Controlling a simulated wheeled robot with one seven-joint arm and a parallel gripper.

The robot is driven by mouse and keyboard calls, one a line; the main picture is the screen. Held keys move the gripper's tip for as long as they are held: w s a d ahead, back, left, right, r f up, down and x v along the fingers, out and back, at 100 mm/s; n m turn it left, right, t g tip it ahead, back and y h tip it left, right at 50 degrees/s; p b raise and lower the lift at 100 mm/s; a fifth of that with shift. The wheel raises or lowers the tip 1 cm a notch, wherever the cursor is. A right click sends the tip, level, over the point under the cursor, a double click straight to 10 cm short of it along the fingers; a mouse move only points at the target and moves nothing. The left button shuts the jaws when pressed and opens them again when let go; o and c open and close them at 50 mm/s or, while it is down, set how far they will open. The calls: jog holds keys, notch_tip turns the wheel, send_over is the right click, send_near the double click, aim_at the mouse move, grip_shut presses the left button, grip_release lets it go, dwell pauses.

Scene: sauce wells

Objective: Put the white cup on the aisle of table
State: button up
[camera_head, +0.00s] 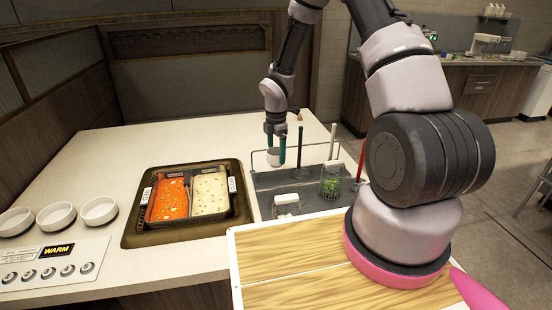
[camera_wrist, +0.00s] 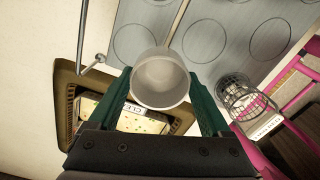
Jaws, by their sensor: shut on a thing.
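The white cup (camera_head: 273,157) is held between the teal fingers of my gripper (camera_head: 275,146). In the wrist view the cup (camera_wrist: 160,72) sits between the two fingers of my gripper (camera_wrist: 161,84), its round opening facing the camera. In the head view the cup is over the far left part of a grey metal station, near its rail, and looks raised above it. The pale table (camera_head: 130,148) spreads to the left and behind. Part of the cup is hidden by the fingers in the head view.
A black-rimmed well (camera_head: 128,238) holds red and cream sauce pans. The grey station (camera_head: 265,197) has wire baskets (camera_head: 332,183) and upright handles. Three white bowls (camera_head: 57,216) stand at left. A wooden board (camera_head: 285,268) is in front. The table behind the sauces is clear.

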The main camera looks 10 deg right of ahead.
jog(key=shift+f, duration=4.75)
jog(key=shift+f, duration=0.3)
jog(key=o, duration=1.4)
jog(key=shift+c, duration=0.2)
jog(key=shift+r, duration=0.1)
notch_tip(320, 180, up, 10)
jog(key=shift+r, duration=0.1)
jog(key=s+d+r+m+t, duration=0.25)
jog(key=r+m, duration=0.35)
jog(key=r, duration=0.7)
jog(key=s+d+r+m+t, duration=0.1)
jog(key=s+d+r+m, duration=0.3)
jog(key=r, duration=0.9)
jog(key=s+r+m+t+y, duration=0.2)
jog(key=s+r+m+t, duration=0.1)
jog(key=s+r+m, duration=1.2)
jog(key=s, duration=0.3)
jog(key=shift+s+a+r+m+t, duration=0.15)
jog(key=shift+s+a+m+t, duration=0.2)
jog(key=shift+m, duration=0.05)
